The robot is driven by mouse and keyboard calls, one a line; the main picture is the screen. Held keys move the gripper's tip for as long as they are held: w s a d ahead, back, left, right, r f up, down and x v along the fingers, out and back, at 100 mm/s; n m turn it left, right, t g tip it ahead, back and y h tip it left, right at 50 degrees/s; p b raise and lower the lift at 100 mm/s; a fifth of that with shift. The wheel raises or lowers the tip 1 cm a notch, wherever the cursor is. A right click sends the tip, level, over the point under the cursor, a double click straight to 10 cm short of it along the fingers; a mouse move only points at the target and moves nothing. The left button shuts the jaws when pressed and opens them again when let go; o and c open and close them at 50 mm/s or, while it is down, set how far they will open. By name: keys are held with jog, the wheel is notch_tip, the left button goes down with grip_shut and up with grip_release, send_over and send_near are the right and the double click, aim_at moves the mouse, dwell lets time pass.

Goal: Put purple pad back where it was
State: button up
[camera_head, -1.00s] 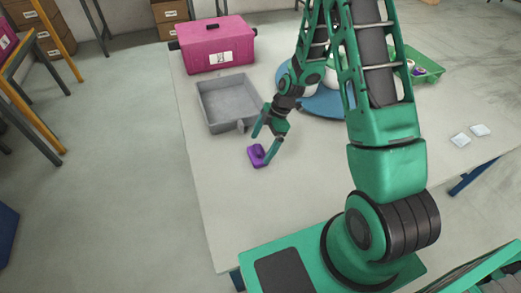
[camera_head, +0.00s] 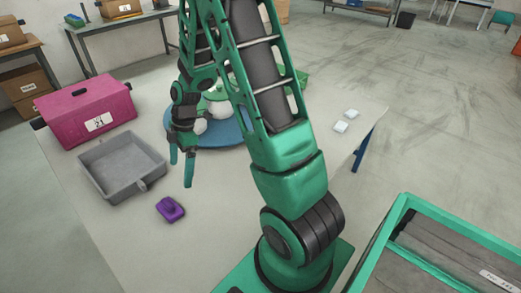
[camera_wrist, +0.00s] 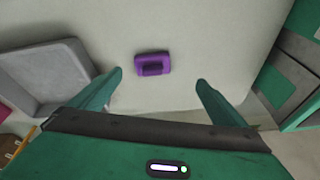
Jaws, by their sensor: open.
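The purple pad (camera_head: 170,209) lies flat on the pale table, in front of the grey tray and apart from it. It is a small block with a darker raised grip on top. In the wrist view the pad (camera_wrist: 152,64) lies beyond the fingertips, with nothing touching it. My gripper (camera_head: 181,169) is open and empty, above the table and behind the pad, to the right of the grey tray. In the wrist view its two fingers (camera_wrist: 160,80) stand wide apart.
The grey tray (camera_head: 107,190) looks empty. A magenta toolbox (camera_head: 85,118) stands behind it. A blue round mat (camera_head: 228,131) with white items on it is partly hidden by my arm. Two white squares (camera_head: 346,120) lie at the right. The front left tabletop is clear.

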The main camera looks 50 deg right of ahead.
jog(key=s+d+r+m+h, duration=0.1)
jog(key=s+d+r+m, duration=0.3)
jog(key=s+r+m, duration=0.25)
jog(key=s+d+r+m+h, duration=0.2)
jog(key=s+d+r+m, duration=0.25)
jog(key=s+r, duration=0.25)
jog(key=s+d+r+m, duration=0.1)
jog(key=s+r+m, duration=0.1)
jog(key=s+m, duration=0.3)
jog(key=s+d+r+m, duration=0.1)
jog(key=s+m, duration=0.4)
jog(key=s, duration=0.5)
jog(key=shift+s+r, duration=0.25)
jog(key=shift+r, duration=0.4)
